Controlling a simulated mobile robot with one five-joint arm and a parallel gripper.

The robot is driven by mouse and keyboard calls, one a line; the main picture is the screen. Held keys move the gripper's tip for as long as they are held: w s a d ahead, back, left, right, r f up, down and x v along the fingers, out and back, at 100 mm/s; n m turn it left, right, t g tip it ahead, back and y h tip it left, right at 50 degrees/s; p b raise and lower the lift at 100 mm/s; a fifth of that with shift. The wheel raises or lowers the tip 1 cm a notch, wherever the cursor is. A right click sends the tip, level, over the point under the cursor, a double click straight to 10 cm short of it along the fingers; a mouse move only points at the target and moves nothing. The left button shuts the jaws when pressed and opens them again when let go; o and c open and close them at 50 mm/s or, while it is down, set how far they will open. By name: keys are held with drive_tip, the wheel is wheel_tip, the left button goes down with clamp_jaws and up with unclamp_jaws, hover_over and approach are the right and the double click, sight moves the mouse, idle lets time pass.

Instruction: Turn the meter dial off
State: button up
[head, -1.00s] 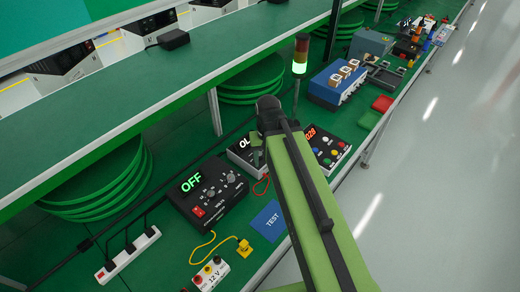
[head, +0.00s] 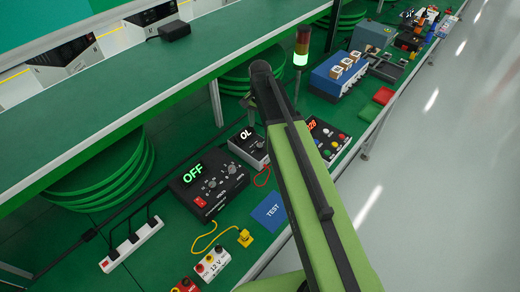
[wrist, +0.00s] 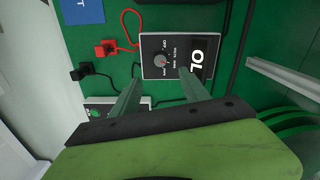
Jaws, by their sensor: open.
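The display is lit; the dial's exact pointer position is too small to tell. My gripper (wrist: 159,77) is open, its two pale fingers apart on either side below the dial in the wrist view. The fingers look empty, and the right fingertip overlaps the meter's face near the display. Contact cannot be told.
A black power supply (head: 208,187) reading OFF stands left of the meter. A red plug (wrist: 106,48) and a black plug (wrist: 104,72) have leads near the meter. A shelf (head: 130,100) runs above the bench. A signal tower (head: 302,47) stands behind.

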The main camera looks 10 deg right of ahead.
sight(260, 146)
wheel_tip(260, 146, down, 12)
drive_tip(key=b, duration=1)
drive_tip(key=shift+r, duration=0.1)
drive_tip(key=shift+c, duration=0.2)
clamp_jaws()
